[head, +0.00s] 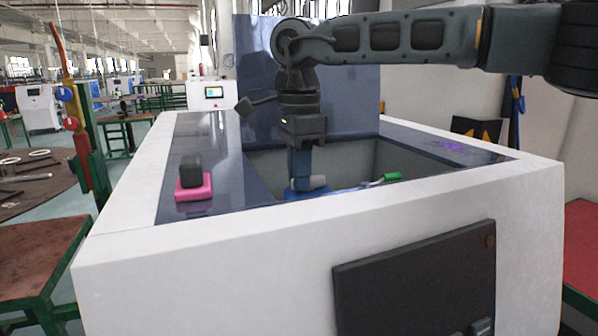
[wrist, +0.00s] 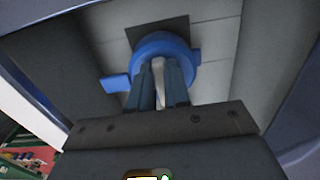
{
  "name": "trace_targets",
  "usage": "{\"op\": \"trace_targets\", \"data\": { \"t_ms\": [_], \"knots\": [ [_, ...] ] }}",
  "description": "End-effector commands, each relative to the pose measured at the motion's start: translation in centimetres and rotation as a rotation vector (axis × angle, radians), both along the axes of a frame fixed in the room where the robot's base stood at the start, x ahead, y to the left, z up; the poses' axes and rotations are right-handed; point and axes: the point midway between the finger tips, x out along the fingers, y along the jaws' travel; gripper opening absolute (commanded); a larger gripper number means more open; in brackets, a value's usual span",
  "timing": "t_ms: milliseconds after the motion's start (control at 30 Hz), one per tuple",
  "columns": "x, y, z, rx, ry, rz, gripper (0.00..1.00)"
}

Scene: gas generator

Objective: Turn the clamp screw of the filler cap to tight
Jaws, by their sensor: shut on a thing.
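The filler cap (wrist: 165,44) is a round blue piece with a blue tab on its left, low in the open bay in the wrist view. My gripper (wrist: 160,66) points down at it, its two fingers close together over the cap's middle. A pale narrow piece (wrist: 158,86), which looks like the clamp screw, is between the fingers, and they are shut on it. The fingers and bay rim hide most of the cap; how tight the screw is cannot be told.
The white cabinet (head: 250,235) surrounds the bay, with a raised dark blue lid (head: 355,85) behind. A green-handled item (head: 391,177) lies at the bay's right front. A dark block (head: 190,168) stands on a pink base (head: 194,188) on the left top panel.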

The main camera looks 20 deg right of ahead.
Motion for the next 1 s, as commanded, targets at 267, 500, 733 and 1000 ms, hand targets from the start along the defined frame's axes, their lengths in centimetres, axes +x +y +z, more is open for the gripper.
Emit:
{"op": "trace_targets", "data": {
  "t_ms": [267, 500, 733, 1000],
  "knots": [
    [0.0, 0.0, 0.0, 0.0, -0.001, -0.001, 0.41],
    [0.0, 0.0, 0.0, 0.0, 0.0, 0.0, 0.43],
    [0.1, 0.0, 2.3, 0.0, -0.003, -0.001, 0.43],
    [0.1, -0.1, 6.5, -0.001, -0.003, -0.001, 0.43]
  ]
}}
